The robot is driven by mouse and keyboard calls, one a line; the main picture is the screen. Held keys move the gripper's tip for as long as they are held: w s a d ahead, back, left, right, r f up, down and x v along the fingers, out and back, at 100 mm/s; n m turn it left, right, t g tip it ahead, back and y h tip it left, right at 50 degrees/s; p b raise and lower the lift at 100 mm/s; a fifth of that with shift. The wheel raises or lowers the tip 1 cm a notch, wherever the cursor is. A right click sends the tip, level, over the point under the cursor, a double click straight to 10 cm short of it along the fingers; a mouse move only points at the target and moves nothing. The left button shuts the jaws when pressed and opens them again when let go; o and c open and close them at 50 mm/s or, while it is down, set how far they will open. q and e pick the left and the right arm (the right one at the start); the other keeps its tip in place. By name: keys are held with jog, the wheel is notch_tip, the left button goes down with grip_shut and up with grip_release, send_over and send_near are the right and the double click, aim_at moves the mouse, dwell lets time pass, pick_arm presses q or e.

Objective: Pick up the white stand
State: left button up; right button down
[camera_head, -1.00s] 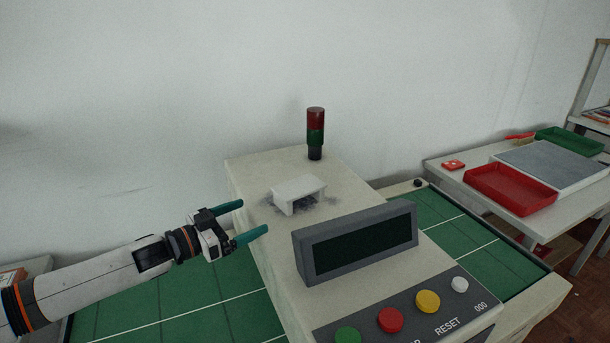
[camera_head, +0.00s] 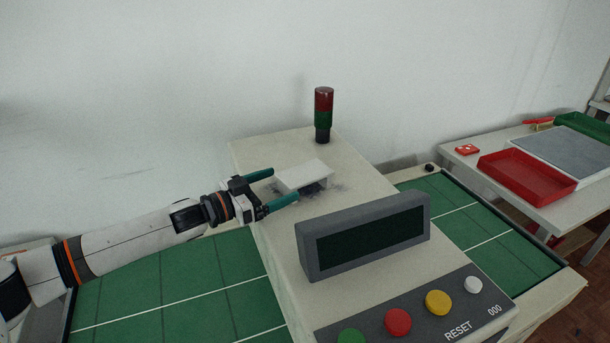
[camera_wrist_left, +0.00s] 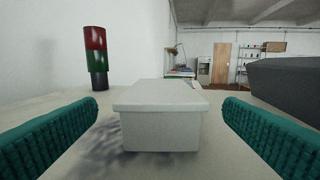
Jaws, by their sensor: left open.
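The white stand (camera_head: 304,175) is a small bench-like block with a flat top, resting on top of the cream machine housing (camera_head: 350,175). In the left wrist view the white stand (camera_wrist_left: 160,108) sits straight ahead, between the two fingers and a little beyond their tips. My left gripper (camera_head: 285,187) is open, with its teal fingers at the left side of the stand, one toward the back and one toward the front. The teal fingers (camera_wrist_left: 160,125) frame the stand in the wrist view with a gap on each side. My right gripper is not in view.
A red and green signal lamp (camera_head: 323,115) stands behind the stand. A grey display box (camera_head: 363,236) is in front of it, with coloured buttons (camera_head: 398,321) nearer. A green mat (camera_head: 180,285) lies to the left. A side table at right holds a red tray (camera_head: 527,175).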

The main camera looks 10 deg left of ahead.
aim_at(298, 175)
pick_arm(q)
jog(key=shift+w+d, duration=0.5)
jog(key=shift+d, duration=0.05)
jog(key=shift+w+d+r+p, duration=0.2)
jog(key=shift+r+p, duration=0.05)
jog(key=shift+p, duration=0.1)
jog(key=p+x, duration=0.1)
jog(key=x, duration=0.2)
jog(key=shift+w+d+r, duration=0.1)
jog(key=shift+w+d, duration=0.1)
jog(key=shift+w, duration=0.05)
jog(key=shift+w+d, duration=0.35)
jog(key=shift+s+a, duration=0.1)
jog(key=shift+c, duration=1.3)
jog(key=c, duration=0.9)
